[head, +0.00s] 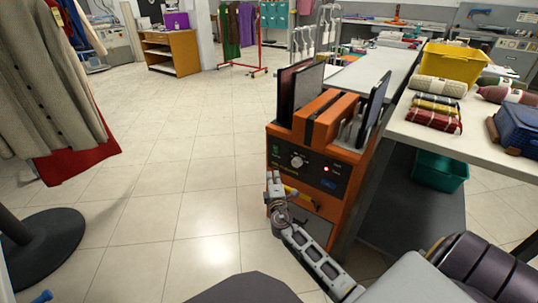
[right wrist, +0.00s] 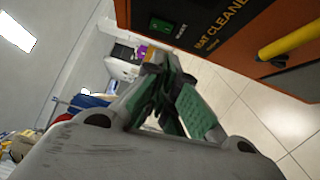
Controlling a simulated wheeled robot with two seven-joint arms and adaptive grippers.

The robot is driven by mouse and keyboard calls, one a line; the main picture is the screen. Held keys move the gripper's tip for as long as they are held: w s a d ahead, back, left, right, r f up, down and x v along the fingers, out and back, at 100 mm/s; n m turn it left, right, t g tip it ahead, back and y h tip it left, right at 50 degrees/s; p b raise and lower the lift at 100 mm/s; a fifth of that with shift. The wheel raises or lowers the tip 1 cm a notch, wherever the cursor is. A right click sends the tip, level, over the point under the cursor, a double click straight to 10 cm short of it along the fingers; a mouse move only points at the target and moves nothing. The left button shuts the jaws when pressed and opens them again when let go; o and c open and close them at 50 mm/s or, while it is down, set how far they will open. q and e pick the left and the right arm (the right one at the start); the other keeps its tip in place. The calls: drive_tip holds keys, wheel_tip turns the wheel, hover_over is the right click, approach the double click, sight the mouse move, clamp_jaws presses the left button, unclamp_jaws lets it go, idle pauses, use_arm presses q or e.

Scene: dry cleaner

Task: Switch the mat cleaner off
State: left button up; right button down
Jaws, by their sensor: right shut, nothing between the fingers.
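The mat cleaner (head: 341,175) is an orange machine with a black front panel. The panel carries a green rocker switch (head: 275,150) at its left, a round knob (head: 297,162) and a red indicator (head: 326,168) that looks lit. My right gripper (head: 272,178) is shut and empty, in front of the panel's left side, just below the switch. In the right wrist view, the fingers (right wrist: 163,62) are close together. The green switch (right wrist: 162,25) shows just beyond the tips, apparently apart from them. My left gripper is not in view.
A yellow handle (head: 301,198) sits on the machine below the panel; it is close in the right wrist view (right wrist: 289,41). Dark mats (head: 308,92) stand in the top. A table with rolled textiles (head: 434,113) stands right.

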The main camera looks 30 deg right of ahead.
sight(276, 149)
drive_tip(key=shift+w+a+r+n+t+y, duration=0.3)
drive_tip(key=shift+a+r+n+t, duration=0.1)
drive_tip(key=shift+a+n, duration=0.15)
idle(0.4)
drive_tip(key=d+x, duration=0.1)
drive_tip(key=x, duration=0.3)
drive_tip(key=b+x, duration=0.1)
drive_tip(key=x, duration=0.3)
drive_tip(key=s+d+b+x, duration=0.1)
drive_tip(key=x, duration=0.3)
drive_tip(key=shift+w+d+r, duration=0.15)
drive_tip(key=shift+w+d, duration=0.1)
drive_tip(key=shift+d, duration=0.25)
idle(0.4)
